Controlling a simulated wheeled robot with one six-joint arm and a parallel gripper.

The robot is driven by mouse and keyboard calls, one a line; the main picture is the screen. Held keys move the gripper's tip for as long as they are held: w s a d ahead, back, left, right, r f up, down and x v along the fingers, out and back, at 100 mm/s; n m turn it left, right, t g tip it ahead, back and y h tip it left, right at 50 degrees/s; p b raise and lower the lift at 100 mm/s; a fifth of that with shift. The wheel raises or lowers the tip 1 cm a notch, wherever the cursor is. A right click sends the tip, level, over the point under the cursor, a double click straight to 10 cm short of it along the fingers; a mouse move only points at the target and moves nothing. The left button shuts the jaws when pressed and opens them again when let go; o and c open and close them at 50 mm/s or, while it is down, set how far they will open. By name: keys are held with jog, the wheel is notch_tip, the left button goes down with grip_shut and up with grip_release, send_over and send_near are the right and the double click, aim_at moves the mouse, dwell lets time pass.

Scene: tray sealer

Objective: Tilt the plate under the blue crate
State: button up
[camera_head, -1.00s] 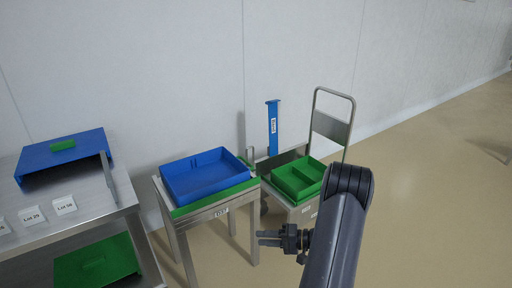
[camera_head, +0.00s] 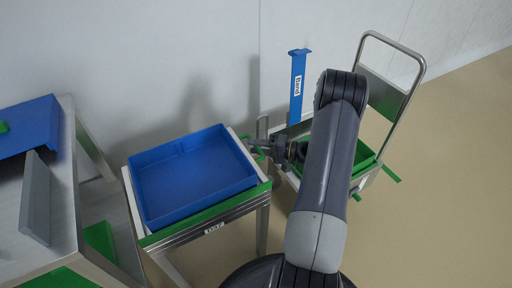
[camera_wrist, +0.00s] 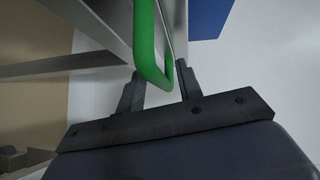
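The blue crate (camera_head: 195,180) sits on a pale plate (camera_head: 133,205) on top of a small metal stand with a green front edge (camera_head: 205,217). The crate looks empty and level with the plate. A green looped handle (camera_wrist: 148,45) shows in the wrist view, its lower end between my gripper's fingers (camera_wrist: 160,82). The fingers stand apart, with the handle close to both; I see no firm grip. In the head view my gripper (camera_head: 265,148) is at the stand's right rear side, beside the crate's right wall, and hides most of the handle.
A trolley with a tubular push bar (camera_head: 415,75) and a green crate (camera_head: 365,155) stands at right, partly behind my arm. A blue labelled post (camera_head: 297,85) stands by the wall. A steel table (camera_head: 62,200) with a blue container (camera_head: 30,128) is at left.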

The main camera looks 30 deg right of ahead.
jog(key=shift+w+a, duration=0.1)
jog(key=shift+a, duration=0.15)
grip_shut()
dwell(0.5)
